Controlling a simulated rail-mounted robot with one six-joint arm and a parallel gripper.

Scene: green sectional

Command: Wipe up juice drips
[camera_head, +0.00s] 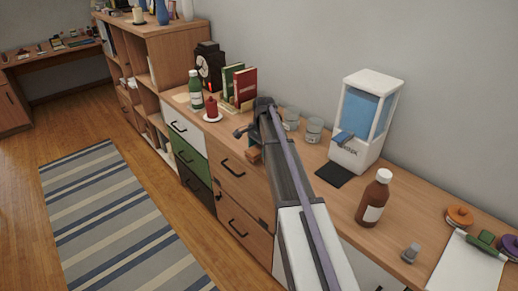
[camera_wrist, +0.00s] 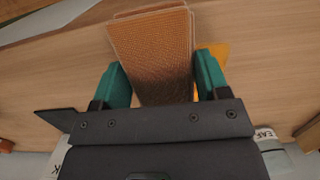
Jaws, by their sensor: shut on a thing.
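My gripper (camera_wrist: 161,68) has teal fingers on both sides of an orange-brown, finely textured block (camera_wrist: 152,35), which looks like a sponge or cloth pad. The block sticks out ahead of the fingers, over or on the wooden top; I cannot tell if it touches. A flat yellow-orange patch (camera_wrist: 216,52), perhaps juice, shows just right of the block, partly hidden by the right finger. In the head view my gripper (camera_head: 252,137) is at the front edge of the cabinet top, and a small part of the brown block (camera_head: 254,155) shows beneath it. No drips are clear there.
Glass jars (camera_head: 314,130) and a white dispenser (camera_head: 352,151) with blue contents stand right of my arm. A brown bottle (camera_head: 373,199) is nearer. A green bottle (camera_head: 195,92), red candle (camera_head: 212,108) and books (camera_head: 244,88) stand to the left.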

